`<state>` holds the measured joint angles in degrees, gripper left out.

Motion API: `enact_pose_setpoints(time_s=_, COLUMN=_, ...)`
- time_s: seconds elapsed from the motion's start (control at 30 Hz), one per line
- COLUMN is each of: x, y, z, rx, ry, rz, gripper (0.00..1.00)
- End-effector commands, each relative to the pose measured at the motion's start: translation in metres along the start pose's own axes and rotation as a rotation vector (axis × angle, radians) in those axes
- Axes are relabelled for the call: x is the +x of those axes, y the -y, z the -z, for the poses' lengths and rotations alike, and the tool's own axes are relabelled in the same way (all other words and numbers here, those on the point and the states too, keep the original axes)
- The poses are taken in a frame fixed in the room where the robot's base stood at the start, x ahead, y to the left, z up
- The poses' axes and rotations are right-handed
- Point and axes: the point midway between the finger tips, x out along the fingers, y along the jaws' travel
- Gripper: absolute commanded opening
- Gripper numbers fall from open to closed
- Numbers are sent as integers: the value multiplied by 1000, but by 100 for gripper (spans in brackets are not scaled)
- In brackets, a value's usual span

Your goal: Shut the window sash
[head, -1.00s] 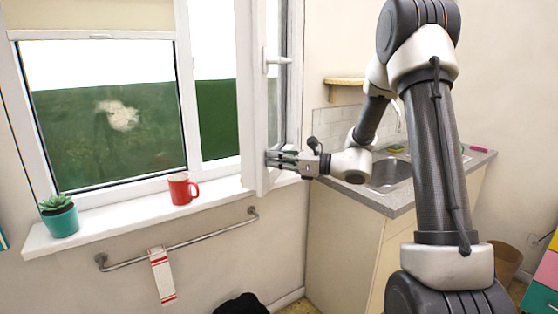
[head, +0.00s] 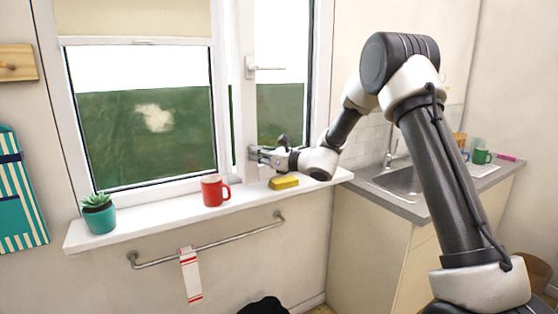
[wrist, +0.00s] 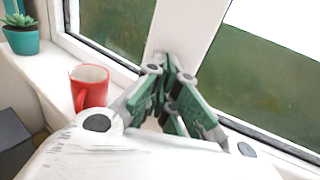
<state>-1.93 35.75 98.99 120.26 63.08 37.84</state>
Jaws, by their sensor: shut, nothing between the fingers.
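The white window sash (head: 246,112) on the right stands flush, or nearly so, with the window frame; a small gap cannot be ruled out. Its handle (head: 265,68) lies horizontal, pointing right. My gripper (head: 254,154) is shut and empty, at the lower part of the sash's handle-side edge. In the wrist view the closed fingertips (wrist: 167,62) are against or just in front of the white upright (wrist: 187,32); contact is not certain.
On the sill (head: 160,222) stand a red mug (head: 212,191) left of my gripper, a yellow sponge (head: 284,183) below my wrist, and a potted succulent (head: 99,217) at the left end. A sink counter (head: 415,208) is at right.

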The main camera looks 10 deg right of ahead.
Motion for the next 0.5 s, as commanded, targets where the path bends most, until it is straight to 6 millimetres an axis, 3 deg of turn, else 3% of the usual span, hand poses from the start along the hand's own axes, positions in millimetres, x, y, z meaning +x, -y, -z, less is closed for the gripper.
enact_pose_setpoints(time_s=0.03, x=15, y=3, z=1, rx=-1, ry=0, rz=-3, gripper=0)
enact_pose_setpoints(time_s=0.2, x=54, y=16, z=0, rx=0, ry=1, rz=22, gripper=0)
enact_pose_setpoints(time_s=0.5, x=90, y=34, z=0, rx=1, ry=0, rz=125, gripper=0)
